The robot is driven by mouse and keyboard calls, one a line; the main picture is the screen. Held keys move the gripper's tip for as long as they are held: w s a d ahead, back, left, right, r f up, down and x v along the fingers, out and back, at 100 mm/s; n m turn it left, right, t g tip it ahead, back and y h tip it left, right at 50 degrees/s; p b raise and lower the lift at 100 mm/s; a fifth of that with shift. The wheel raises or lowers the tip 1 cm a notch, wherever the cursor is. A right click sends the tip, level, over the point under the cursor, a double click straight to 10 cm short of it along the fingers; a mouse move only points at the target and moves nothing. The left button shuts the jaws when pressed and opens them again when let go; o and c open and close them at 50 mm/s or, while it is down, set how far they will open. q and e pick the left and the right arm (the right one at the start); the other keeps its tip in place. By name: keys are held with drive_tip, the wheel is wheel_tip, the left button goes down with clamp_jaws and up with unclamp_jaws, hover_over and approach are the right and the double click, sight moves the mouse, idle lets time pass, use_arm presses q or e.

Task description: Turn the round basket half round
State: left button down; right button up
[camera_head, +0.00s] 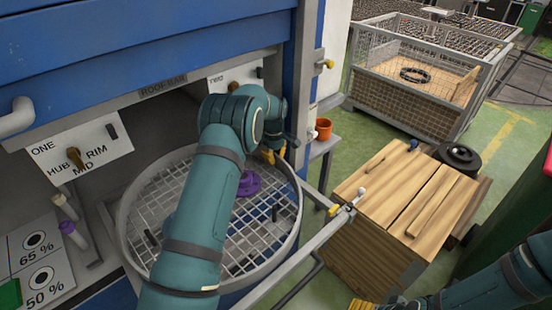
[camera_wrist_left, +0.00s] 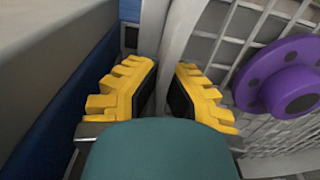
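The round basket (camera_head: 122,226) is a grey ring with a wire-mesh floor, sitting in the recess of the blue machine. A purple flanged hub (camera_head: 248,184) stands at its middle; it also shows in the wrist view (camera_wrist_left: 284,78). My left gripper (camera_head: 270,155) is at the basket's far rim. In the left wrist view its yellow fingers (camera_wrist_left: 166,80) stand apart on either side of the grey rim (camera_wrist_left: 178,40); whether the pads touch it is not clear. My left arm hides part of the basket. My right gripper (camera_head: 368,304) is at the bottom edge, mostly cut off.
A grey rail (camera_head: 290,262) runs along the basket's near right side. A wooden-topped bench (camera_head: 395,190) stands to the right, with a wire crate (camera_head: 420,85) behind it. An orange cup (camera_head: 323,128) sits on a small shelf. A labelled panel (camera_head: 80,155) hangs at the left.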

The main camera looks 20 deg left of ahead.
use_arm(q)
drive_tip(key=shift+s+f, duration=0.1)
drive_tip(key=shift+f, duration=0.05)
drive_tip(key=c, duration=1.1)
unclamp_jaws()
